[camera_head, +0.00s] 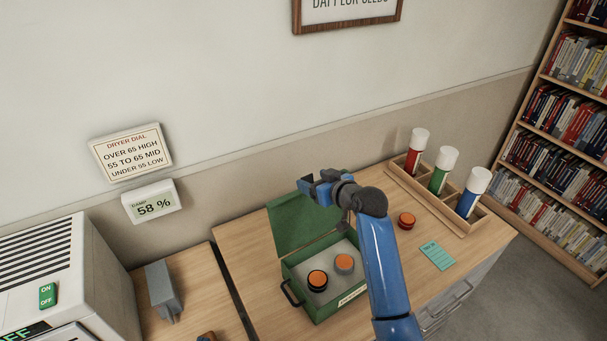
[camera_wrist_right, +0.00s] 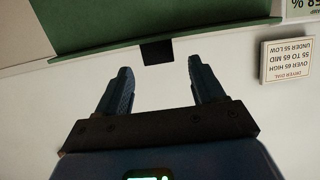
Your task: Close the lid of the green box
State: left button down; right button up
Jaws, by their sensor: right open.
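The green box (camera_head: 317,311) stands on the wooden desk with its lid (camera_head: 290,222) raised open at the back. Inside lie two round orange-topped pieces, a darker-rimmed one (camera_head: 317,279) and a greyer one (camera_head: 345,262). My right gripper (camera_head: 316,188) is open and empty, up beside the lid's upper right edge; its arm hides part of the box's right side. In the right wrist view, the open fingers (camera_wrist_right: 160,72) point towards the green lid (camera_wrist_right: 150,22) and its dark tab (camera_wrist_right: 157,51), which lies just beyond the fingertips. My left gripper is not in view.
A wooden rack (camera_head: 424,198) with red, green and blue white-capped tubes stands at the desk's right. A red round piece (camera_head: 407,220) and a teal card (camera_head: 437,256) lie before it. A grey block (camera_head: 162,289) and white machine (camera_head: 62,262) are at left. The wall rises behind the desk.

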aim_at(307, 178)
jog(key=shift+p+x, duration=0.45)
jog(key=shift+x, duration=2.8)
jog(key=shift+d, duration=0.1)
grip_shut()
